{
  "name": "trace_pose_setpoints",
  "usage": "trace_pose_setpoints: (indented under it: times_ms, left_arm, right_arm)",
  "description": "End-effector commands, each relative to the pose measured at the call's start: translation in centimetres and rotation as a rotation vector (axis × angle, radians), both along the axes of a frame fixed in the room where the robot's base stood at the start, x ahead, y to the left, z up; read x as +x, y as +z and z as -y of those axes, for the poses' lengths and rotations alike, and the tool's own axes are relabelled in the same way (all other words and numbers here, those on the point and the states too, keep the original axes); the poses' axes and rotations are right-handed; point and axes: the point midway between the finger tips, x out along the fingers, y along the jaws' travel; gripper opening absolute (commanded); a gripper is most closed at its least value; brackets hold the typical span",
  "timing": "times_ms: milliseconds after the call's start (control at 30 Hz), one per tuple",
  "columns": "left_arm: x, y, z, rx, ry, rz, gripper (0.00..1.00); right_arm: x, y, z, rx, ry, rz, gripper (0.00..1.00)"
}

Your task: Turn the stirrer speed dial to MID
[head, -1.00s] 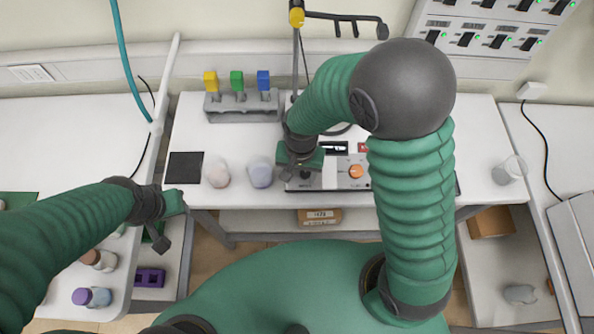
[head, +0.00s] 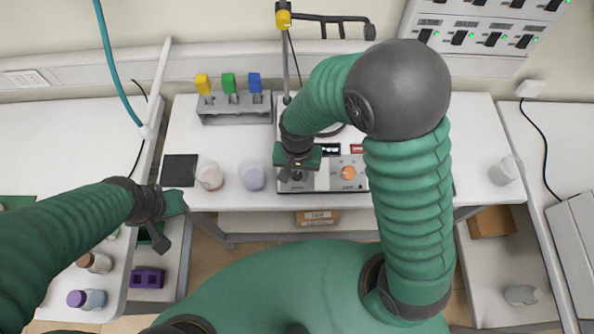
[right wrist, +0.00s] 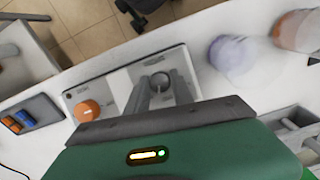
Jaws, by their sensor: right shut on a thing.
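The stirrer unit (head: 322,182) sits on the white table in front of me, with a light grey control panel facing me. Its panel carries an orange dial (head: 348,172) on the right and a small grey dial (right wrist: 160,79) beside it. My right gripper (head: 297,177) is shut on the grey dial and points down at the panel. In the right wrist view its two fingers straddle this dial, and the orange dial (right wrist: 87,110) stands free. The dial markings are too small to read. My left gripper (head: 168,220) hangs by the table's left front corner, its fingers unclear.
Two pale containers (head: 211,176) (head: 252,177) stand left of the stirrer unit. A black pad (head: 180,170) lies farther left. A rack (head: 235,117) with yellow, green and blue pieces stands behind. A clear beaker (head: 503,171) stands at the right, with bare tabletop around it.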

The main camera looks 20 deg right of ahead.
Motion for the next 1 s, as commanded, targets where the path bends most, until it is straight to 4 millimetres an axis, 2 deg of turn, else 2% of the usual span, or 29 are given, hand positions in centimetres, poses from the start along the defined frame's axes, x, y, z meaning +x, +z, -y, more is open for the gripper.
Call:
trace_pose_setpoints:
  times_ms: [67, 200, 467, 500, 667, 1000]
  left_arm:
    - [0.01, 1.31, -0.01, 0.000, 0.000, 0.000, 0.36]
    - [0.02, 1.79, -0.01, 0.000, 0.000, 0.001, 0.36]
    - [0.02, 1.65, -0.01, 0.000, 0.000, 0.000, 0.36]
    - [0.02, 1.65, -0.01, 0.000, 0.000, 0.000, 0.36]
    - [0.02, 1.65, -0.01, 0.000, 0.000, 0.000, 0.36]
    - [0.01, 1.63, -0.01, 0.000, 0.000, 0.000, 0.36]
  right_arm:
    - [-0.32, 0.37, -0.09, -0.040, 0.110, -0.020, 0.00]
    - [-0.29, 0.10, -0.14, -0.101, 0.287, -0.036, 0.00]
    - [-0.21, -0.02, -0.08, -0.108, 0.310, -0.035, 0.00]
    - [-0.21, -0.02, -0.08, -0.108, 0.310, -0.035, 0.30]
    - [-0.12, 0.00, -0.08, -0.108, 0.309, -0.034, 0.50]
    - [0.06, 0.32, -0.13, -0.107, 0.308, -0.030, 0.50]
